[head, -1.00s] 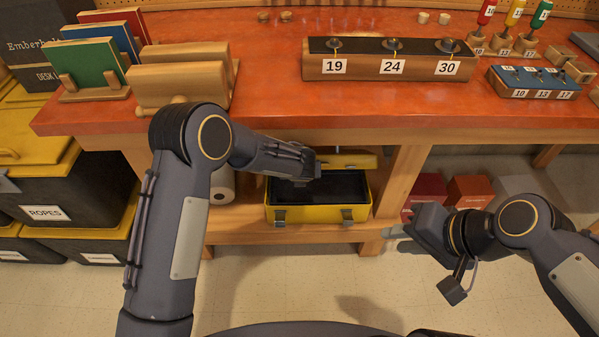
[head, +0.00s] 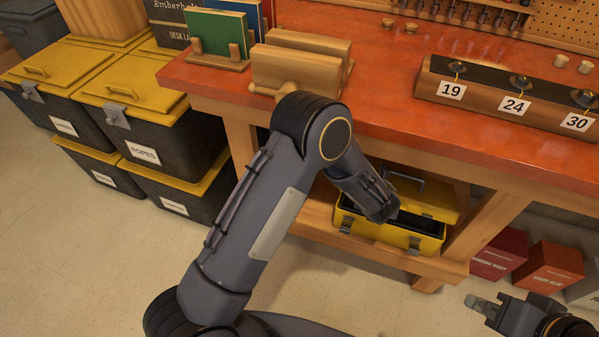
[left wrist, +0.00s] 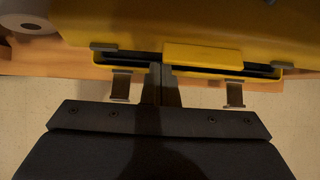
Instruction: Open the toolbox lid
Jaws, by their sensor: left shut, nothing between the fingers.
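The yellow toolbox (head: 417,241) sits on the lower shelf under the workbench. Its lid (head: 430,203) stands raised at the back, and a dark opening shows between lid and front wall. In the left wrist view the lid (left wrist: 190,22) fills the top, above a narrow dark gap, with two metal latches hanging at the front. My left gripper (left wrist: 155,82) is shut and empty at the gap; whether it touches the lid is unclear. In the head view my left arm hides its fingers and part of the box. My right gripper (head: 480,302) is low at the right, away from the toolbox.
The orange bench top (head: 400,110) overhangs the toolbox. A bench leg (head: 480,225) stands just right of it, with red boxes (head: 545,268) beyond. Black bins with yellow lids (head: 150,100) are stacked at the left. A paper roll (left wrist: 27,22) lies beside the toolbox.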

